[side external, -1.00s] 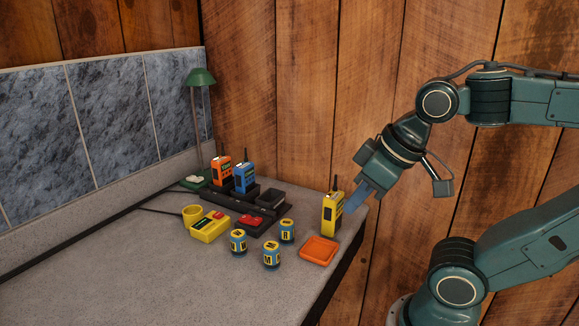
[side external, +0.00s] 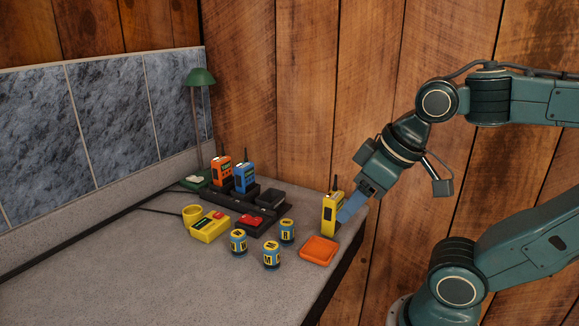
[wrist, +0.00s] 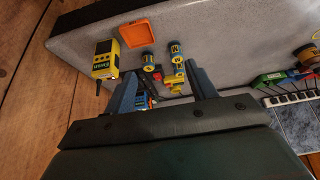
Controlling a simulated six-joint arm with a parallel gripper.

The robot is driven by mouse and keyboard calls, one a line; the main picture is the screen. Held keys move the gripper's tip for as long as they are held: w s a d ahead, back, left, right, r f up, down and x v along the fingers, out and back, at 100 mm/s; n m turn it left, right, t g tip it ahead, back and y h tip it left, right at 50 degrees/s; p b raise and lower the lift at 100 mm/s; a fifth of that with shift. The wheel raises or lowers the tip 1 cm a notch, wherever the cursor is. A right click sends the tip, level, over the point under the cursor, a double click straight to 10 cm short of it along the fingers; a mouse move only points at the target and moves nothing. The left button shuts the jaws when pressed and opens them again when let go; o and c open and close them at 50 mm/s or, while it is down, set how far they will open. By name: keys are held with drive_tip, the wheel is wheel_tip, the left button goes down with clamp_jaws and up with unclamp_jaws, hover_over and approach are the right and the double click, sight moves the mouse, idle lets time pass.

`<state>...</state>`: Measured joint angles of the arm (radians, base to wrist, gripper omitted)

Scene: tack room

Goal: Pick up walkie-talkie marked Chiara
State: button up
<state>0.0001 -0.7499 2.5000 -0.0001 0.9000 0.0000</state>
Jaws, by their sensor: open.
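A yellow walkie-talkie (side external: 331,213) with a dark antenna stands upright near the table's right end. It shows in the wrist view (wrist: 104,55) left of my fingers, with a label too small to read surely. An orange walkie-talkie (side external: 222,172) and a blue one (side external: 244,177) stand in a dark charger rack (side external: 268,212) at the back. I cannot read which is marked Chiara. My gripper (side external: 350,207) is open, its blue fingers close to the right side of the yellow walkie-talkie. Touching or apart is unclear. Nothing shows held between the fingers (wrist: 163,90).
An orange tray (side external: 319,250) lies just in front of the yellow walkie-talkie. Several blue-and-yellow lettered cylinders (side external: 271,254) stand left of it. A yellow device (side external: 209,227) with a red button and a green lamp (side external: 200,77) are further left. The table's front left is bare.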

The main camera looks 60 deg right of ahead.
drive_tip(key=shift+r, duration=0.1)
drive_tip(key=w+d+r+m+g, duration=0.15)
drive_tip(key=w+r+m, duration=0.3)
drive_tip(key=w, duration=0.45)
drive_tip(key=w+d+r+m+g, duration=0.1)
drive_tip(key=w+d+r+m, duration=0.25)
drive_tip(key=w+r, duration=0.35)
drive_tip(key=m+g, duration=0.3)
drive_tip(key=m, duration=0.7)
hover_over(245, 164)
wheel_tip(245, 164, down, 6)
drive_tip(key=shift+w+f, duration=0.1)
drive_tip(key=shift+f, duration=0.05)
drive_tip(key=shift+f, duration=0.15)
drive_tip(key=shift+f, duration=4.15)
